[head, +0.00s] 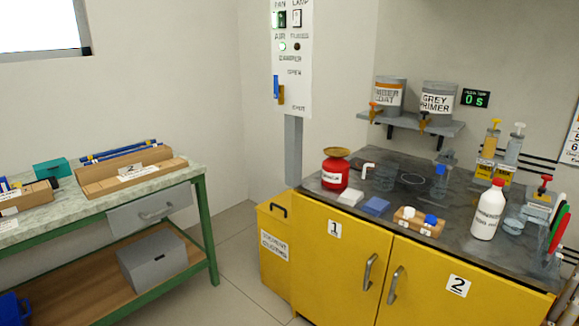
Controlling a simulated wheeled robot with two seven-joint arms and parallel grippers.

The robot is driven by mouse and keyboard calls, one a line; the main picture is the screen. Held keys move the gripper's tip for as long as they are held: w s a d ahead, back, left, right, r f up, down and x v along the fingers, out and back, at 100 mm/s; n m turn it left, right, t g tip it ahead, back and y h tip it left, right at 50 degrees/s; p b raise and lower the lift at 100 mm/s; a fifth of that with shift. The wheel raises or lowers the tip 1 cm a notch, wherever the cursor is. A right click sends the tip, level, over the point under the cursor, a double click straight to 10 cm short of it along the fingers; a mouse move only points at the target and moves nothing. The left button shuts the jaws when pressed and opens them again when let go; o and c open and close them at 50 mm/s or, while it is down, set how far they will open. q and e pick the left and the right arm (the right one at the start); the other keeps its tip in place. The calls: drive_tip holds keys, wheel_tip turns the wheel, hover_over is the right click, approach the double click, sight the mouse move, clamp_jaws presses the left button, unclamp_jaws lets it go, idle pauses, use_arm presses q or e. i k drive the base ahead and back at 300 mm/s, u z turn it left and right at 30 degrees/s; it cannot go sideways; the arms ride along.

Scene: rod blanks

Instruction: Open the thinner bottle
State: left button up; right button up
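A white bottle (487,214) with a red cap (498,183) stands upright on the dark worktop at the right of the head view. The cap sits on its neck. Its label is too small to read, so I cannot confirm it says thinner. Neither of my grippers is in view.
The worktop tops a yellow cabinet (325,275) with doors 1 and 2. A red can (336,172), a wooden block with small caps (418,222) and clear cups (513,222) stand around the bottle. Primer tins (437,105) sit on a shelf. A green-framed bench (95,205) stands left.

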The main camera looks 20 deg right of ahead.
sight(491, 205)
drive_tip(key=z, duration=1.15)
drive_tip(key=i, duration=1)
drive_tip(key=z, duration=0.8)
